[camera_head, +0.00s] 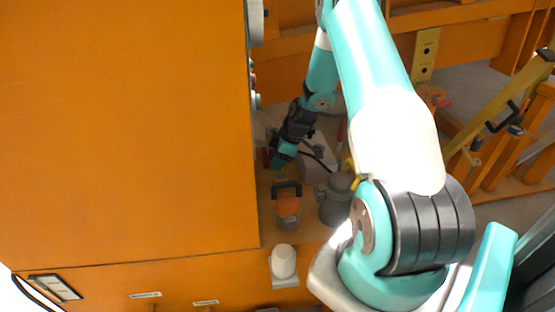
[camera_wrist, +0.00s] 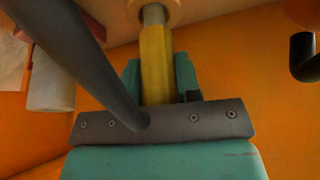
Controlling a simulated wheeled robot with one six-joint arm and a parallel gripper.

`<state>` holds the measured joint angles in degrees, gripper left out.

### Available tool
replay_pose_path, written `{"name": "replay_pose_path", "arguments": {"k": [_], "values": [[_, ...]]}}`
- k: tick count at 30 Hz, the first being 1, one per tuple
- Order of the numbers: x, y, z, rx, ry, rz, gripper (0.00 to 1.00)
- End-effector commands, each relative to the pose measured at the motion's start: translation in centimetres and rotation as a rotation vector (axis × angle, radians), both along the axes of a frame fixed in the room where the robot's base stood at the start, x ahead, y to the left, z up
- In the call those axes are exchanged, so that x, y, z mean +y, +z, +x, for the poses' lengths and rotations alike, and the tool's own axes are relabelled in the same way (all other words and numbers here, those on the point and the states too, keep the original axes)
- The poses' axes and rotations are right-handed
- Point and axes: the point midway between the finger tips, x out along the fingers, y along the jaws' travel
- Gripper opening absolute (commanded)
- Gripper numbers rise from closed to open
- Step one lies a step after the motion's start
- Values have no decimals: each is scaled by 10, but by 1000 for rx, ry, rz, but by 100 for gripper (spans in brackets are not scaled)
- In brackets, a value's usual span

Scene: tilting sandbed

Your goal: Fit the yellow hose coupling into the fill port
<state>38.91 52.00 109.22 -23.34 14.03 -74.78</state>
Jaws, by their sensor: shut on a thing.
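In the wrist view, the yellow hose coupling (camera_wrist: 157,62) is held between the teal jaws of my gripper (camera_wrist: 160,80). Its grey metal end points to the top of the picture, at a pale round collar (camera_wrist: 172,14). The collar looks like the fill port, but I cannot tell for sure. The grey end overlaps the collar's middle; how deep it sits is unclear. In the head view, my gripper (camera_head: 280,157) is low beside the large orange cabinet. The coupling cannot be made out there.
A white cylinder (camera_head: 283,262) is nearer. The orange cabinet (camera_head: 130,130) closes off the left. A dark rod (camera_wrist: 80,50) crosses the wrist view.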

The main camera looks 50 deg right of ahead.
Motion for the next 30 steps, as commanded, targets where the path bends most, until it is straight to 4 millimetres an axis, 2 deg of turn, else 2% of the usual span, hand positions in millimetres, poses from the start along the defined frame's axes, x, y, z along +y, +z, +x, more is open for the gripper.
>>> {"name": "replay_pose_path", "arguments": {"k": [16, 17, 20, 30], "values": [[0, -14, 0, 0, 0, 0, 6], [0, -13, 0, -1, 0, -1, 38], [0, -13, 0, -1, 0, -1, 61], [-1, -10, -1, -1, 0, -1, 61]]}}
